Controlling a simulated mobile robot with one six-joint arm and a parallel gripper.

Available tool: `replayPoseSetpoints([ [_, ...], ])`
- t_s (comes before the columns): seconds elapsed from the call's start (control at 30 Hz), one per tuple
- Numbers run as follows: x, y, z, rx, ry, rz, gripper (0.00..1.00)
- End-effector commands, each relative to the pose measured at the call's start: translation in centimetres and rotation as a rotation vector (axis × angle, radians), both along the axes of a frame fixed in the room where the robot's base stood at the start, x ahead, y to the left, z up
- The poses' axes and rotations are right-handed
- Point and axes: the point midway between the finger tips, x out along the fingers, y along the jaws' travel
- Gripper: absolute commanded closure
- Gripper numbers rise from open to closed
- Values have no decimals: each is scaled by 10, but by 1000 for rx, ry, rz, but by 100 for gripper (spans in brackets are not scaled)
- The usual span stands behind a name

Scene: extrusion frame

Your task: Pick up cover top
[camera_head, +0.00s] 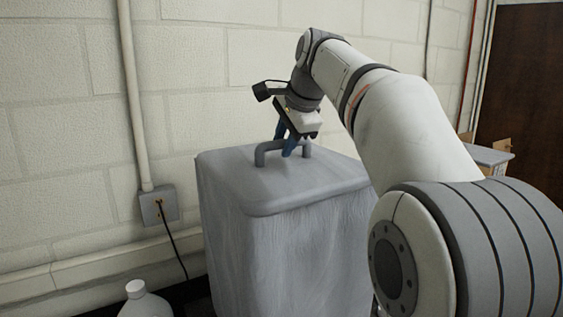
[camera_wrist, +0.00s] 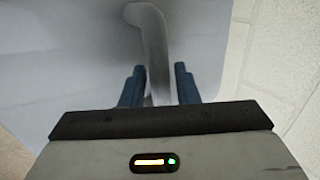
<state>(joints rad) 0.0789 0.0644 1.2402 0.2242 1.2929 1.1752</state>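In the wrist view the handle (camera_wrist: 152,45) runs between the two blue fingers of my gripper (camera_wrist: 160,72), which stand apart with gaps visible beside the bar. The lid's pale surface (camera_wrist: 70,60) fills much of the wrist view. The bar's near end is hidden behind the gripper body.
A block wall (camera_head: 200,90) with a vertical conduit and an outlet box (camera_head: 158,205) stands close behind and left of the bin. A white jug (camera_head: 145,302) stands at the lower left. A cardboard box (camera_head: 502,145) and a grey surface are at the right.

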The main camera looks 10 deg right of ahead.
Motion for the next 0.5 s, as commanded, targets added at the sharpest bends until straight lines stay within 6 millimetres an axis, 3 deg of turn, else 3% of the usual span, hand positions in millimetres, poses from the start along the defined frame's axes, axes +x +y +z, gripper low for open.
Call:
replayPoseSetpoints([
  [0.13, 7, 1, -11, 0, -1, -3, 72],
  [0.37, 8, 1, -12, 0, -2, -4, 72],
  [0.5, 8, 0, -12, 0, -2, -4, 83],
])
